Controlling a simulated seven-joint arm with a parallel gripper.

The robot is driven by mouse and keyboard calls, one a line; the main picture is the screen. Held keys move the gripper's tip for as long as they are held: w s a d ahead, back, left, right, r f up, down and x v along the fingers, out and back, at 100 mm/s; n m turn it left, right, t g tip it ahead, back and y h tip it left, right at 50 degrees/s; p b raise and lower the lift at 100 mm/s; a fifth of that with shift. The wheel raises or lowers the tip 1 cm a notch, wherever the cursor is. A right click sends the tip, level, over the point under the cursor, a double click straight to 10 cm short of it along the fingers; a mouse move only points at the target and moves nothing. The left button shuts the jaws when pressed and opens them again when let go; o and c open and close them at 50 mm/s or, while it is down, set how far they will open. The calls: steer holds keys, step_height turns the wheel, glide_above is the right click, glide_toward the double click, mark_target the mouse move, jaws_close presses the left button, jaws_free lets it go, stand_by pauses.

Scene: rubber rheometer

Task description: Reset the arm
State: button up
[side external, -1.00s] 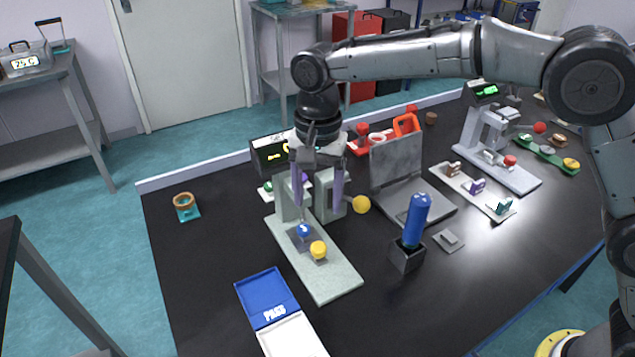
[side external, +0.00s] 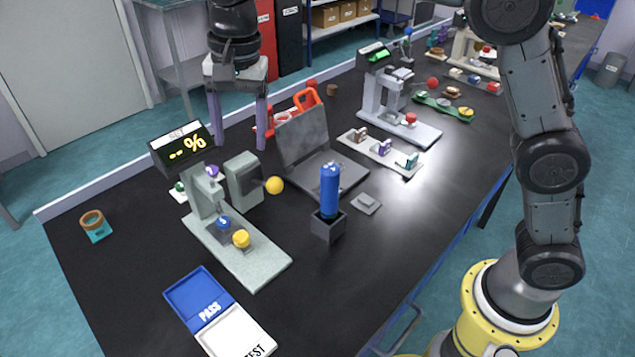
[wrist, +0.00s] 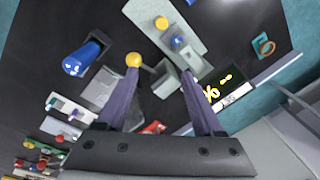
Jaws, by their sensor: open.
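My gripper (side external: 238,118) hangs high at the upper left of the side external view, fingers pointing down, apart and empty. It is raised above the far side of the black bench. In the wrist view the two purple fingers (wrist: 163,100) stand wide apart with nothing held between them. Below is the grey-green rheometer (side external: 243,262) with a blue knob (side external: 223,222), a yellow knob (side external: 241,239) and a yellow ball on a lever (side external: 275,185). Its display (side external: 182,148) reads "-- %". The rheometer also shows in the wrist view (wrist: 190,28).
A blue-and-white PASS/TEST tray (side external: 190,290) lies at the front left. A blue-handled tool (side external: 329,190) stands in a dark holder. An open grey hinged plate (side external: 303,137), a sample strip (side external: 360,142) and a second instrument (side external: 385,105) stand behind. The right front bench is clear.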

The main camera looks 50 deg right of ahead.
steer(key=s+d+r+t, duration=0.2)
steer(key=s+d+r, duration=0.2)
steer(key=s+d, duration=0.35)
steer(key=s+d+r+t, duration=0.1)
steer(key=s+d+r, duration=0.4)
steer(key=s+d, duration=0.3)
steer(key=s+d+f+n+t, duration=0.1)
steer(key=s+d+f+n, duration=0.4)
steer(key=s+f+n, duration=0.4)
steer(key=s+f, duration=0.3)
steer(key=shift+s+n+t, duration=0.3)
steer(key=shift+s+n, duration=0.05)
steer(key=shift+n, duration=0.05)
